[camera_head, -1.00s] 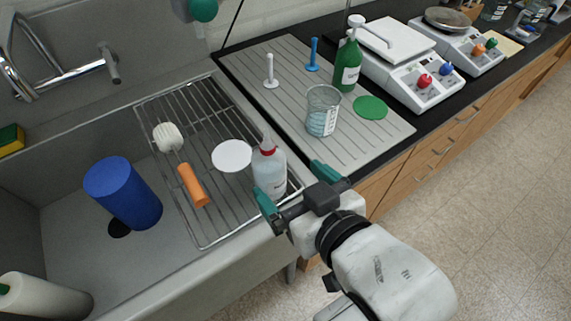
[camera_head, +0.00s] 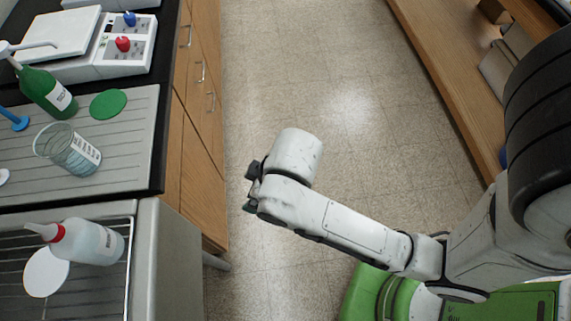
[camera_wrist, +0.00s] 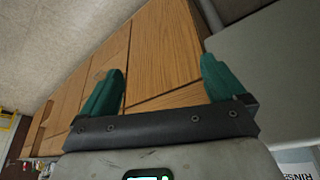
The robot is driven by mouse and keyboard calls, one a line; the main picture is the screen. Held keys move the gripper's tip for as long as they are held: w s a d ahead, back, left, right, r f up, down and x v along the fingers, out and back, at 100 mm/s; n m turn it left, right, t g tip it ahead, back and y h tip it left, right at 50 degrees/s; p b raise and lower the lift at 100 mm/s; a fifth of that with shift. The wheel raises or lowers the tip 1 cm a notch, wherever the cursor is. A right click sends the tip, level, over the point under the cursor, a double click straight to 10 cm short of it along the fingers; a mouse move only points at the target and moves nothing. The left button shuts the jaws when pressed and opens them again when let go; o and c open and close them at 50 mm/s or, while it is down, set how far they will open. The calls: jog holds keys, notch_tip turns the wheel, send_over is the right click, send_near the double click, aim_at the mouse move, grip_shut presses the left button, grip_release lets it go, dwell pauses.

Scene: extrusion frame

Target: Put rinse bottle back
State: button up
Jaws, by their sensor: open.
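The rinse bottle (camera_head: 88,243), pale and translucent with a red collar and white spout, stands on the wire rack at lower left in the head view. A white disc (camera_head: 46,272) lies beside its base. In the wrist view, part of the rinse bottle's label (camera_wrist: 299,171) shows at the bottom right corner. My gripper (camera_wrist: 162,85) is open and empty, its two green fingers wide apart before wooden cabinet fronts.
A glass beaker (camera_head: 70,150), green bottle (camera_head: 47,92) and green disc (camera_head: 108,104) are on the ribbed drainboard (camera_head: 125,150). Wooden cabinets (camera_head: 195,130) edge the aisle. The floor (camera_head: 330,100) is open up to a wooden bench (camera_head: 450,80) at right.

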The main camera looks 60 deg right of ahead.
jog(key=s+d+f+m+g, duration=0.1)
jog(key=s+d+f+g, duration=0.2)
jog(key=s, duration=0.5)
jog(key=shift+s+d+f+m+h, duration=0.3)
jog(key=shift+d+f+m, duration=0.1)
jog(key=shift+d+f, duration=0.6)
